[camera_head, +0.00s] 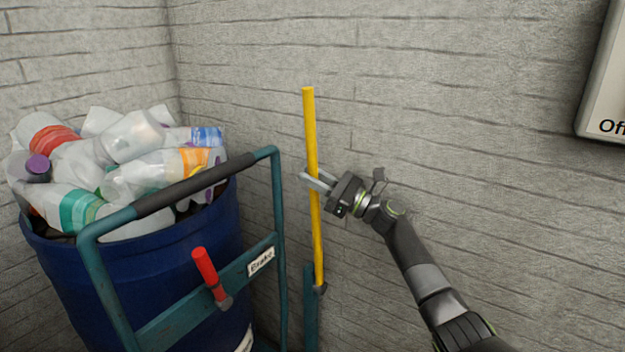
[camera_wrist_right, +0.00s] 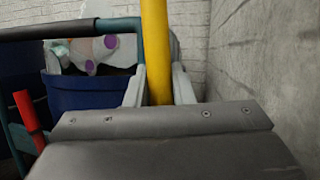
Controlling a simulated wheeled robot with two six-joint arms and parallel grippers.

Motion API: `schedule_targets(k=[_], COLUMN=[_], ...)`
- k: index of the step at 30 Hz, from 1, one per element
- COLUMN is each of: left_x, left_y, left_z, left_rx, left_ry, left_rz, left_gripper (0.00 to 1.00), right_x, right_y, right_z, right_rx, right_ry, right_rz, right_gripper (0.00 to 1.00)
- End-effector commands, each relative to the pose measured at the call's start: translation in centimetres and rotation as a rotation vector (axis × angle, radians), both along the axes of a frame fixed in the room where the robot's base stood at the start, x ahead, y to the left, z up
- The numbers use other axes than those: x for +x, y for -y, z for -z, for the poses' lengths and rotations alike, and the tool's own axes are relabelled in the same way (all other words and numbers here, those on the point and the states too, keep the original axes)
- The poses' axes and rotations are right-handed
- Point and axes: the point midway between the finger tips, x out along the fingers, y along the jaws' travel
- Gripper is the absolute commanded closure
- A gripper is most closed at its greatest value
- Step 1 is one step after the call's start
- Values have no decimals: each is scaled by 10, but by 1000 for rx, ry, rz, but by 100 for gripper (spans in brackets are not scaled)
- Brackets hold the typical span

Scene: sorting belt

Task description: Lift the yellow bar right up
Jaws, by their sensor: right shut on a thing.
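The yellow bar (camera_head: 310,130) stands nearly upright in the head view, leaning slightly. Its lower end meets a dark joint on a teal post (camera_head: 311,310) beside the cart frame. My right gripper (camera_head: 316,182) is shut on the bar around its middle. In the right wrist view the yellow bar (camera_wrist_right: 156,45) runs up between the two grey fingers of my right gripper (camera_wrist_right: 159,88). My left gripper is not in view.
A blue barrel (camera_head: 190,260) full of plastic bottles (camera_head: 130,150) stands at the left behind a teal frame (camera_head: 278,220) with a red handle (camera_head: 206,270). A grey wall (camera_head: 450,90) is close behind the bar. A sign (camera_head: 608,90) hangs at the upper right.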

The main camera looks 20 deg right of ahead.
Motion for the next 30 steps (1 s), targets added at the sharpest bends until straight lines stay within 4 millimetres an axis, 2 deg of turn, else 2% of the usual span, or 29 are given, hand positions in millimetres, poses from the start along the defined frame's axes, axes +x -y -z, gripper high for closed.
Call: schedule_targets(k=[4, 5, 9, 20, 26, 30], left_x=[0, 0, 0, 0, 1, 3], left_y=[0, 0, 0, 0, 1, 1], left_z=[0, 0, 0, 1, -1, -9], left_rx=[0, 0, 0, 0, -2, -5], left_ry=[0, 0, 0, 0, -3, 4], left_rz=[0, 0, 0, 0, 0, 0], left_gripper=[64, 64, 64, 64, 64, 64], right_x=[0, 0, 0, -3, -22, -35], right_y=[0, 0, 0, 4, 26, 42], right_z=[1, 1, 1, 3, 16, 23], right_rx=[-1, -1, -1, -2, -4, -3], right_ry=[-2, -2, -2, -1, -3, -2], right_rz=[1, 1, 1, 1, 4, 3], right_gripper=[100, 76, 57, 57, 57, 57])
